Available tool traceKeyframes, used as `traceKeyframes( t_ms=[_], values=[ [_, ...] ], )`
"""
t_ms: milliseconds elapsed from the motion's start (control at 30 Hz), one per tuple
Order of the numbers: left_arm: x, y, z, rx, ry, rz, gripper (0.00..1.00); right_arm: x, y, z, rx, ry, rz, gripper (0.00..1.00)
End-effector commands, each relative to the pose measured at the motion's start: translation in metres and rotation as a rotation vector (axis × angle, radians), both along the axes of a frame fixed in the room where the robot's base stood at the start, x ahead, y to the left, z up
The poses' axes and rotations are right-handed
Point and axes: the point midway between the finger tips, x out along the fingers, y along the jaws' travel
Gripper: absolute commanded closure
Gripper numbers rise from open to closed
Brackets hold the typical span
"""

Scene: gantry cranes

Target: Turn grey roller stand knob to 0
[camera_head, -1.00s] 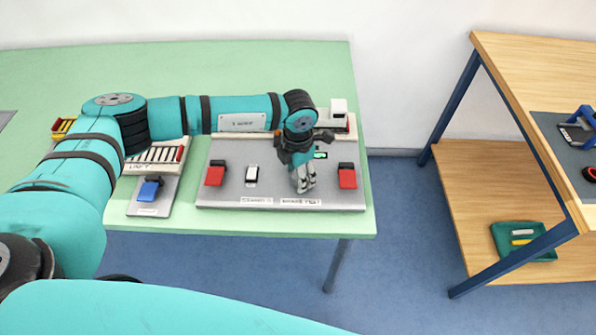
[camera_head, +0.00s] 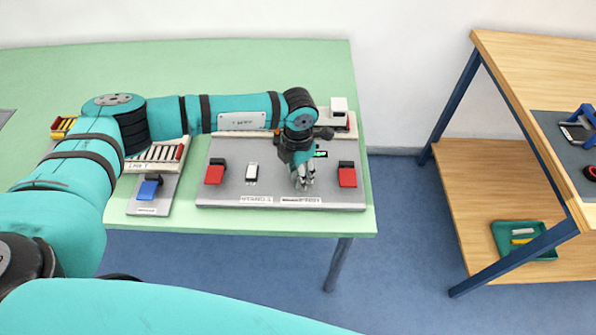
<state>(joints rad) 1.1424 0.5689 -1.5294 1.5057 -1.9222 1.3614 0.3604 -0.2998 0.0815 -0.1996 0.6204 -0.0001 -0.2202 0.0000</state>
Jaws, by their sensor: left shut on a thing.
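A grey panel board (camera_head: 225,194) lies on the green table, with a red block near each end and a small white-topped switch (camera_head: 251,173). My left gripper (camera_head: 302,185) points down onto the right half of this board. Its fingers are shut on the knob there, which the fingers and wrist hide almost wholly. A small lit green display (camera_head: 320,154) shows just behind the wrist; its reading is too small to tell. White labels (camera_head: 300,200) run along the board's front edge. My right gripper is not in view.
A smaller grey board with a blue block (camera_head: 149,188) lies left of the panel. A white and beige model (camera_head: 338,112) stands behind the arm. A wooden bench (camera_head: 545,60) stands at the right, with a green tray (camera_head: 510,240) on its lower shelf. Floor lies between the tables.

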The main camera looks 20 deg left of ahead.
Motion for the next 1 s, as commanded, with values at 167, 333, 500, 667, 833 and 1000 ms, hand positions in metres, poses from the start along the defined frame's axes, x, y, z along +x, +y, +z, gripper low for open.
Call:
traceKeyframes(
  t_ms=[167,333,500,667,833,1000],
  values=[
    [0.001,0.0,-0.001,0.0,-0.001,0.119,1.0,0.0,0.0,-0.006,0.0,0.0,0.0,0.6],
    [0.001,0.001,-0.001,-0.001,-0.002,0.273,1.0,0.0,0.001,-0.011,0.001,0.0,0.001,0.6],
    [0.001,0.0,-0.001,-0.002,-0.001,0.435,1.0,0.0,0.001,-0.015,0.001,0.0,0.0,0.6],
    [0.001,0.001,0.0,-0.001,-0.002,0.587,1.0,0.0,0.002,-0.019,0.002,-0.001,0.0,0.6],
    [0.001,0.001,0.0,0.0,-0.002,0.749,1.0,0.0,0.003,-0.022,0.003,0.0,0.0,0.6],
    [0.001,0.001,0.001,-0.001,-0.003,0.91,1.0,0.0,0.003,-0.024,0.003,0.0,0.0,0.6]
  ],
)
